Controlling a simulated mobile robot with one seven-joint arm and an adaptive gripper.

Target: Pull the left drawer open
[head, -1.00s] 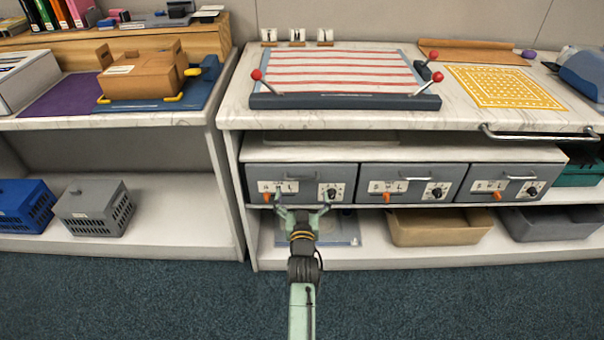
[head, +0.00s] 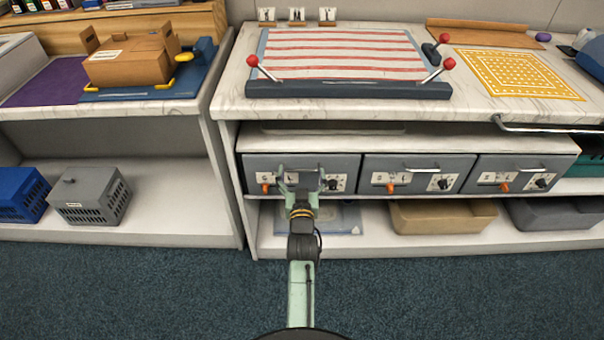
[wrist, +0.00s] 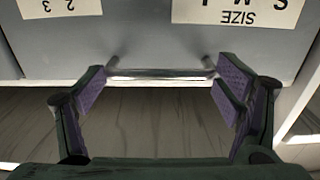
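The left drawer (head: 251,175) is a grey front with an orange knob, a black dial and white labels, under the worktop. It looks shut, level with the drawers beside it. Its metal bar handle (wrist: 160,73) shows in the wrist view. My gripper (head: 300,173) is in front of this drawer and hides part of it in the head view. In the wrist view my gripper (wrist: 163,90) is open, with one purple-padded finger at each end of the bar. The bar lies between or just beyond the fingertips; I cannot tell if they touch it.
The middle drawer (head: 417,174) and right drawer (head: 519,174) stand to the right with similar handles. A tan bin (head: 440,215) sits on the shelf below. A towel-rail bar (head: 545,128) sticks out at the worktop's right. Open carpet (head: 150,290) lies in front.

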